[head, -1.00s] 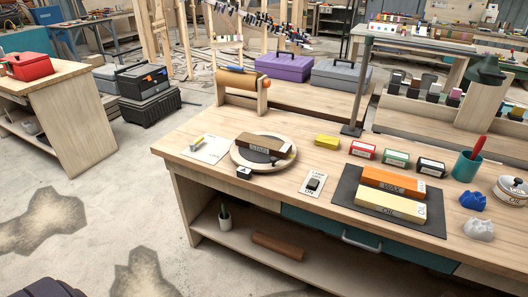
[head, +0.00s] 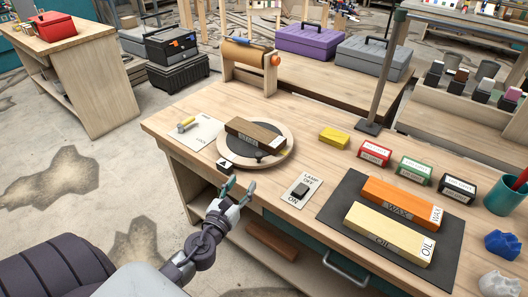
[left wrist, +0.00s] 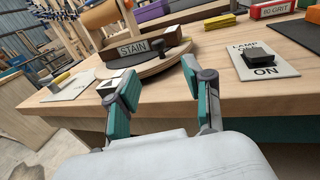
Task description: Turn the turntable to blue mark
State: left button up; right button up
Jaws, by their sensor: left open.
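The turntable (head: 279,161) is a round pale wood disc with a dark centre near the workbench's front edge. A dark brown block labelled STAIN (head: 254,135) lies across it. In the left wrist view the turntable's rim (left wrist: 160,67) and a dark knob (left wrist: 157,45) show ahead. A small block with a triangle pointer (head: 224,167) sits at its front. I cannot make out a blue mark. My left gripper (head: 239,188) is open and empty at the front edge, just short of the turntable; its spread fingers (left wrist: 152,84) show in the left wrist view. My right gripper is out of view.
A lamp switch plate (head: 300,191) lies right of the turntable, and a card (head: 195,132) lies left. A yellow block (head: 333,138) and a dark mat (head: 333,203) with WAX and OIL blocks are further right. A roller stand (head: 249,90) stands behind.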

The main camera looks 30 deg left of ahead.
aim_at(257, 159)
pick_arm(q)
jog(key=w+a, duration=0.1)
jog(key=w, duration=0.7)
jog(key=w+a+p, duration=0.1)
jog(key=w, duration=0.3)
jog(key=shift+w+a, duration=0.2)
jog(key=shift+a, duration=0.1)
jog(key=shift+w, duration=0.3)
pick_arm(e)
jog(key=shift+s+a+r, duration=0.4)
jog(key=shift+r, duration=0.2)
pick_arm(q)
jog(key=shift+c, duration=0.3)
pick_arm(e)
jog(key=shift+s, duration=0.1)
pick_arm(q)
grip_shut()
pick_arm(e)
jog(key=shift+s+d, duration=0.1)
